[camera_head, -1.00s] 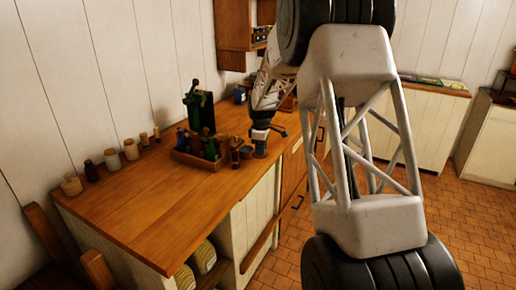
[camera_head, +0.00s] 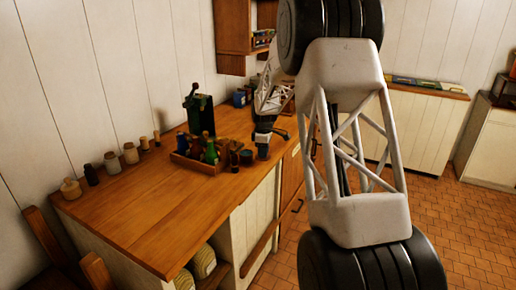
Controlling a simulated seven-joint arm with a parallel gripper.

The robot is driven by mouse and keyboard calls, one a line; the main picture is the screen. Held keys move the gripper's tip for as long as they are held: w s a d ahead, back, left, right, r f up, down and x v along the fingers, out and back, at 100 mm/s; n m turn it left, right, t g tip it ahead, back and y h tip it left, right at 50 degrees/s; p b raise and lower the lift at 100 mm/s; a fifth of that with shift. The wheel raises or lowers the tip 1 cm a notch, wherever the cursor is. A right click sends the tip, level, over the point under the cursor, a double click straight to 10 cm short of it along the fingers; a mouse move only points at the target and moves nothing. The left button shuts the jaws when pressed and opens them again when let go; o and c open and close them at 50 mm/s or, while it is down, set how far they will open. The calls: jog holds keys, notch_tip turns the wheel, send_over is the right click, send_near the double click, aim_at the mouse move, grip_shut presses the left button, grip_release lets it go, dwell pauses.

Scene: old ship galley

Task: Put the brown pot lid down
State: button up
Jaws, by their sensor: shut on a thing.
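My gripper (camera_head: 263,139) is small and far off, low over the far part of the wooden counter, just right of a tray of bottles. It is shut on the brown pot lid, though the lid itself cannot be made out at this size. A short grey-blue cylinder shows just below the gripper at the counter's right edge; whether the two touch, I cannot tell. No pot is clearly recognisable.
The wooden tray (camera_head: 184,160) holds several bottles, with a small dark cup (camera_head: 246,156) beside it. A green device (camera_head: 199,112) stands behind. Several small jars (camera_head: 112,162) line the wall. The near half of the counter (camera_head: 150,215) is clear.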

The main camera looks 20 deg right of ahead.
jog(key=shift+w+d+f, duration=0.25)
jog(key=shift+w+d, duration=0.15)
jog(key=shift+w, duration=2.15)
jog(key=shift+w+d+f, duration=0.2)
jog(key=shift+w+d, duration=0.2)
jog(key=shift+w, duration=2.15)
jog(key=shift+w+d+f, duration=0.25)
jog(key=shift+w+d, duration=0.15)
jog(key=shift+w, duration=2.15)
jog(key=shift+f, duration=0.15)
jog(key=shift+f, duration=1.65)
jog(key=shift+f, duration=0.15)
jog(key=o, duration=0.9)
jog(key=shift+r, duration=0.2)
jog(key=shift+r, duration=6)
